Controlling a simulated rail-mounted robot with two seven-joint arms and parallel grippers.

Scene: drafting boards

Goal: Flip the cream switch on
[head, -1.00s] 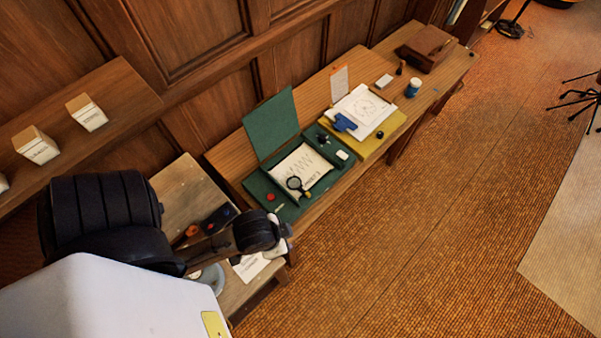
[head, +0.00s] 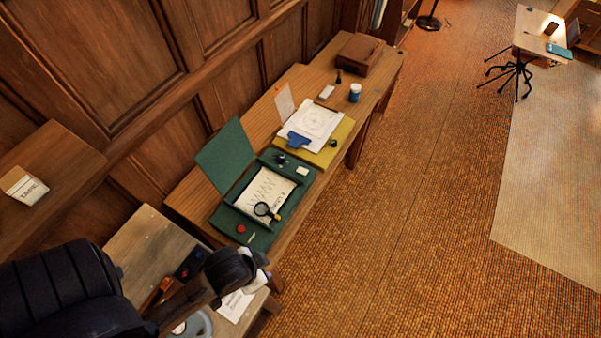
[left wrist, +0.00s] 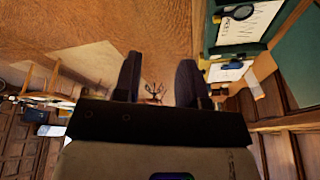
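A small cream-white block (head: 302,171) sits at the right side of the green drafting board (head: 262,241). It is too small to tell whether it is the cream switch or which way it is set. A red round button (head: 241,229) and a dark knob (head: 280,160) are on the same board. In the head view my left arm comes in at the lower left, its wrist short of the green board's near end. In the left wrist view my left gripper (left wrist: 160,62) has its fingers apart with nothing between them. My right gripper is not in view.
A magnifying glass (head: 264,210) lies on the green board's sheet. Beyond are a yellow board (head: 338,139), a blue-labelled jar (head: 355,92) and a brown box (head: 359,54). A wooden shelf (head: 52,160) juts from the wall at left. The floor right of the bench is open.

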